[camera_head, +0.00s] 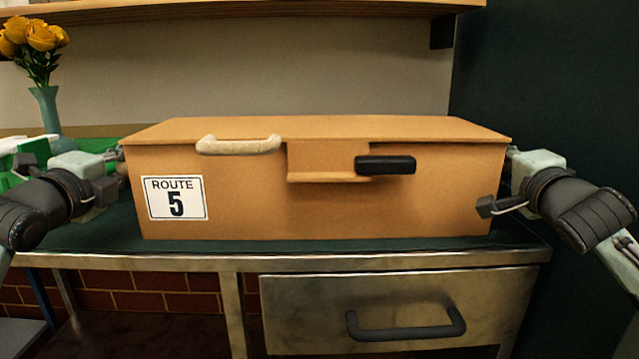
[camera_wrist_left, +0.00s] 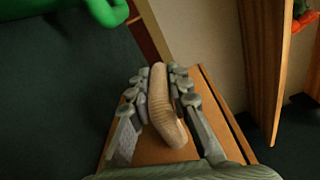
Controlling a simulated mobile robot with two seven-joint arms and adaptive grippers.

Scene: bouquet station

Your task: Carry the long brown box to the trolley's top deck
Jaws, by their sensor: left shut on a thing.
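The long brown box (camera_head: 330,215) has a "ROUTE 5" label, a pale rope handle (camera_head: 238,145) and a black handle (camera_head: 385,165) on its front. It sits level on the dark green bench top. My left gripper (camera_head: 118,166) is at the box's left end. In the left wrist view its fingers (camera_wrist_left: 158,95) are closed around a beige rope handle (camera_wrist_left: 165,115) on the box. My right gripper (camera_head: 514,165) is at the box's right end, its fingertips largely hidden by the box. No trolley can be made out for sure.
A teal vase (camera_head: 48,112) with yellow flowers (camera_head: 34,36) stands behind left. Green and white items (camera_head: 30,148) lie near my left arm. A wooden shelf (camera_head: 240,10) runs above, and a dark wall (camera_head: 560,80) stands close on the right. A drawer (camera_head: 400,290) is below.

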